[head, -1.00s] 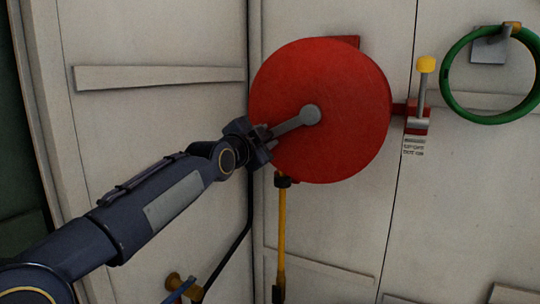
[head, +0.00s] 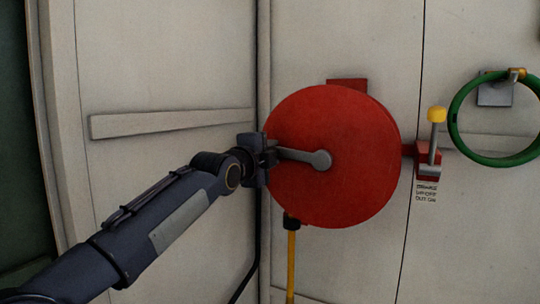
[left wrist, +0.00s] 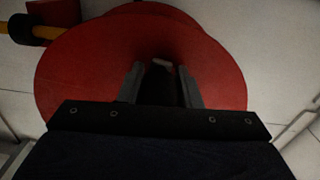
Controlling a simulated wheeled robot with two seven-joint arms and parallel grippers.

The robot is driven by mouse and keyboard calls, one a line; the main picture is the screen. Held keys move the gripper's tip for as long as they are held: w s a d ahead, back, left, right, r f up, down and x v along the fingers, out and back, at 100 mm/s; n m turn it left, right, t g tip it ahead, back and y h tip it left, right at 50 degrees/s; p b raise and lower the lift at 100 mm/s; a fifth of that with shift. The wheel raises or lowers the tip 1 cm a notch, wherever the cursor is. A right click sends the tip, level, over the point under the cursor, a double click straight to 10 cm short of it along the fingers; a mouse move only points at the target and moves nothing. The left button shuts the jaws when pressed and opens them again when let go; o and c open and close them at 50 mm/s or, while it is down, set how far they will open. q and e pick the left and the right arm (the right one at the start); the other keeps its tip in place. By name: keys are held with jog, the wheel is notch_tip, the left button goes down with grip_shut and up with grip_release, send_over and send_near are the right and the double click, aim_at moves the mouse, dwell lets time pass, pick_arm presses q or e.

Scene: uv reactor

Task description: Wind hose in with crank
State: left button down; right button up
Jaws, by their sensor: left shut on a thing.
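A round red hose reel (head: 350,190) is mounted on the pale wall in the head view; it also fills much of the left wrist view (left wrist: 75,75). A grey crank arm (head: 300,155) runs from the reel's hub to the left and slightly up. My left gripper (head: 268,154) is shut on the crank's handle at its outer end. In the left wrist view the fingers (left wrist: 160,78) stand either side of the dark handle (left wrist: 158,85). A yellow hose (head: 291,262) hangs from a black fitting (head: 291,222) below the reel. My right gripper is not in view.
A lever with a yellow knob (head: 437,115) stands on a red bracket (head: 428,160) right of the reel, above a small label. A pale rail (head: 170,123) crosses the left wall. The wall corner lies just behind my gripper.

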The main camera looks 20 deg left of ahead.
pick_arm(q)
jog(key=shift+s+r, duration=0.1)
jog(key=shift+r, duration=0.25)
jog(key=c, duration=1.3)
grip_release()
jog(key=shift+o, duration=1.2)
jog(key=shift+f, duration=0.2)
jog(key=s+b, duration=0.3)
jog(key=s, duration=0.4)
jog(key=shift+s, duration=0.35)
jog(key=shift+a, duration=0.1)
